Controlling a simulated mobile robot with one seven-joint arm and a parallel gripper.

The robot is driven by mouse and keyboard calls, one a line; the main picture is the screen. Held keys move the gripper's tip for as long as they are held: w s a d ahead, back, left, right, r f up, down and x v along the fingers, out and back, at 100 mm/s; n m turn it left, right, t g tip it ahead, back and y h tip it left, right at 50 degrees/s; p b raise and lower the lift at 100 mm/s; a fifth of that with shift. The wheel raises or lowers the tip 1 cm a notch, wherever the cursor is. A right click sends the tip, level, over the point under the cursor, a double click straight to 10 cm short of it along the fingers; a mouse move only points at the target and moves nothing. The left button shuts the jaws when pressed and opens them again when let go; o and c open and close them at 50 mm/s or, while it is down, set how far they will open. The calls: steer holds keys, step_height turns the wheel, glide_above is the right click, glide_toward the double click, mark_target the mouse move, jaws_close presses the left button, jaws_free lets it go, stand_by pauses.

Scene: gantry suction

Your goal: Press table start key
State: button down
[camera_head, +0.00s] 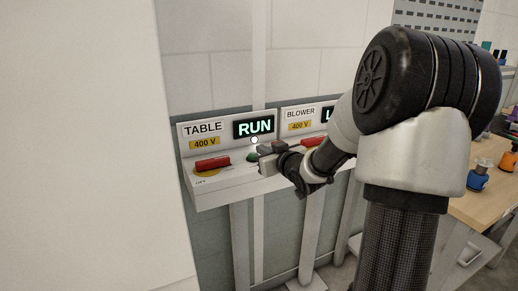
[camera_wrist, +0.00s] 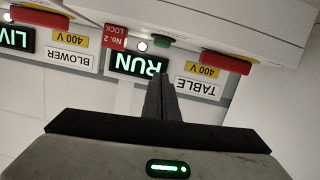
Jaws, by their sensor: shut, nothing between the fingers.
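The table control box (camera_head: 232,183) carries a TABLE label and a display (camera_head: 254,127) that reads RUN in green. The green start key (camera_head: 252,156) sits on its sloped front, just below a white round lamp (camera_head: 254,140). My gripper (camera_head: 264,150) is shut and empty, its tips close to the right side of the green key. In the wrist view, which is upside down, the green key (camera_wrist: 160,42) shows beyond my shut fingers (camera_wrist: 160,80), with a gap between them in the picture. I cannot tell whether they touch.
A red bar on a yellow base (camera_head: 212,164) lies left of the key. The blower box (camera_head: 297,118) adjoins on the right, with its own red bar (camera_head: 313,142). A red NO. 2 LOCK tag (camera_wrist: 115,36) shows near the lamp. A wooden table (camera_head: 490,205) stands at right.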

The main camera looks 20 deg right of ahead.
steer(key=shift+v, duration=1.6)
steer(key=shift+r, duration=0.15)
